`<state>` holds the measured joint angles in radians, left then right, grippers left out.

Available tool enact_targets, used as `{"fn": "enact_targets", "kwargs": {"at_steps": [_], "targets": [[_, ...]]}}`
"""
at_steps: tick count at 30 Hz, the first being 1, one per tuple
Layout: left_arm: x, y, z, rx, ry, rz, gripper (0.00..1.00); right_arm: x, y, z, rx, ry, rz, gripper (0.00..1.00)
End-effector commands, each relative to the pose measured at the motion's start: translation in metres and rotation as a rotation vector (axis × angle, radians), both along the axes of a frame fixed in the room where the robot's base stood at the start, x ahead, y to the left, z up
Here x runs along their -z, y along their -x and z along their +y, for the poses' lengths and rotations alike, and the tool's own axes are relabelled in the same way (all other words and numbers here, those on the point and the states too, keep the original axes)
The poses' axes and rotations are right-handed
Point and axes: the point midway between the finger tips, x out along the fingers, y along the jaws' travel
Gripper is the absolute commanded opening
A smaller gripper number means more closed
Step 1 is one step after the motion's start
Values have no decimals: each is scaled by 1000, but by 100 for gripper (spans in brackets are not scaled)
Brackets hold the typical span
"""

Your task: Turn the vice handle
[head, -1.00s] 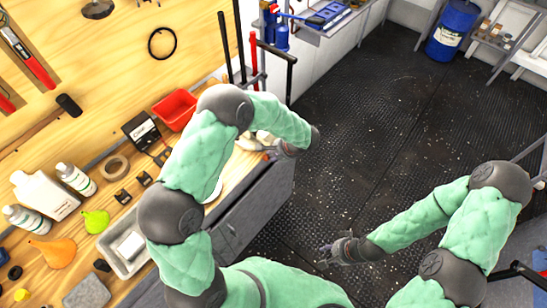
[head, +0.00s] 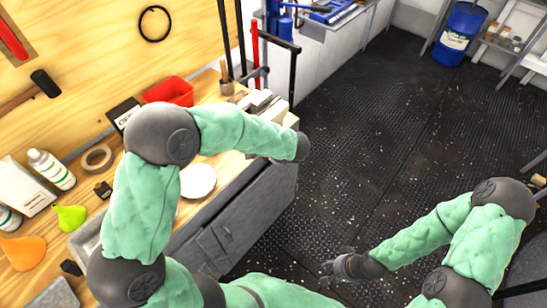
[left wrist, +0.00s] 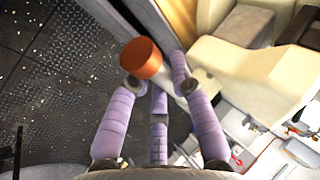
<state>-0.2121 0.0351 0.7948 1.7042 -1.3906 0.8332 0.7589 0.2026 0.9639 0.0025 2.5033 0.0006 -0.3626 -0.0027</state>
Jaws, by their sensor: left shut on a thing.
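The cream vice (head: 264,104) stands at the far end of the workbench, partly covered by my left arm. In the left wrist view the vice body (left wrist: 235,70) fills the upper right. The vice handle shows there as an orange-brown round knob (left wrist: 142,58) with a pale bar running behind my fingers. My left gripper (left wrist: 155,88) has its purple fingers on both sides of the handle, closed on it near the knob.
The wooden workbench holds a red bin (head: 168,91), a white round plate (head: 198,181), a tape roll (head: 97,158) and bottles (head: 50,169). A grey cabinet (head: 235,222) is below. The dark floor (head: 390,130) is clear up to a blue barrel (head: 460,32).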

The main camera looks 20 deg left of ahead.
Motion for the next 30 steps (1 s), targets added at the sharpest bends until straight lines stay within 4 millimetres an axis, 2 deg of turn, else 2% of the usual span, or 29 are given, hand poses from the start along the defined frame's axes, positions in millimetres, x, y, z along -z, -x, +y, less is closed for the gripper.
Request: {"fn": "enact_targets", "kwargs": {"at_steps": [1, 9, 28, 29, 30], "targets": [[5, 0, 1, -2, 5, -13, 0, 11, 0, 0, 0, 0, 0, 40], [7, 0, 0, 0, 20, -56, 0, 30, 0, 0, 0, 0, 0, 40], [5, 0, 1, -2, 25, -71, 0, 34, 0, 0, 0, 0, 0, 40], [5, 0, 1, -2, 25, -71, 30, 34, 0, 0, 0, 0, 0, 40], [6, 0, 1, -2, 25, -71, 42, 34, 0, 0, 0, 0, 0, 40]]}}
